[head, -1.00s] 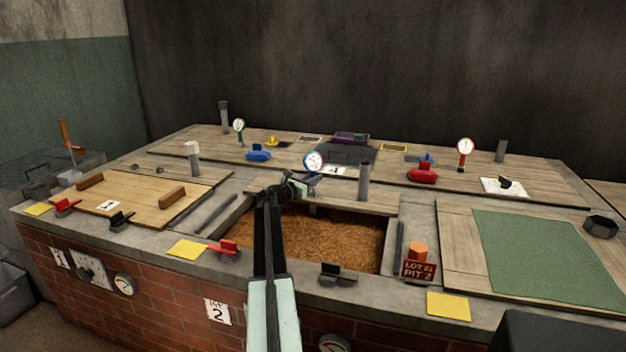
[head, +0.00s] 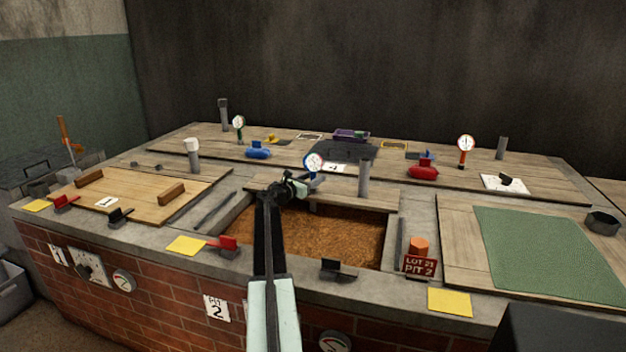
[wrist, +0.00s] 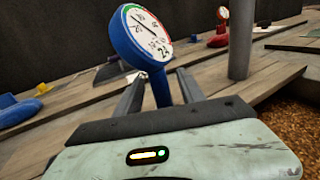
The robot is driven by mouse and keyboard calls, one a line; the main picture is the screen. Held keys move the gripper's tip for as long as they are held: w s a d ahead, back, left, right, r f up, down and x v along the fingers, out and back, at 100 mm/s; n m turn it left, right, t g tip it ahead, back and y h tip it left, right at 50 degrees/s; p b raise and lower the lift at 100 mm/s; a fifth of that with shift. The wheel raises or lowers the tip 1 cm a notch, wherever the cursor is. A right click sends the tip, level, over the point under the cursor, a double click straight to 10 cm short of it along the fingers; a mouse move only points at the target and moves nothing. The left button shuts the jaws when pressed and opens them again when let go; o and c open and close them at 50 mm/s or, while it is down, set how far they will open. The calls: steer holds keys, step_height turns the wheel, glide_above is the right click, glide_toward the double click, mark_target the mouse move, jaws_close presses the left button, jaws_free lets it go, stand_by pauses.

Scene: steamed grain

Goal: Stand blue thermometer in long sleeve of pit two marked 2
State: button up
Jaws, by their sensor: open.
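The blue thermometer (head: 314,162) has a round white dial and stands on the boards behind the open pit. In the wrist view the blue thermometer (wrist: 143,38) tilts in the picture, its blue stem between my two fingers. My gripper (head: 312,183) is open around the stem; in the wrist view the gripper (wrist: 158,88) shows a gap beside the stem. The stem's foot is hidden. A tall grey sleeve (head: 364,178) stands upright to the right at the back of the open pit; it also shows in the wrist view (wrist: 241,40). A card marked 2 (head: 217,309) is on the brick front.
Brown grain (head: 330,236) fills the open pit. Green (head: 239,124) and orange (head: 465,145) thermometers stand farther back. Blue (head: 258,153) and red (head: 422,173) objects lie on the boards.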

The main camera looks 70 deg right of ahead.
steer(key=v, duration=0.7)
steer(key=shift+a, duration=0.4)
steer(key=shift+w+r, duration=0.1)
steer(key=shift+r, duration=0.05)
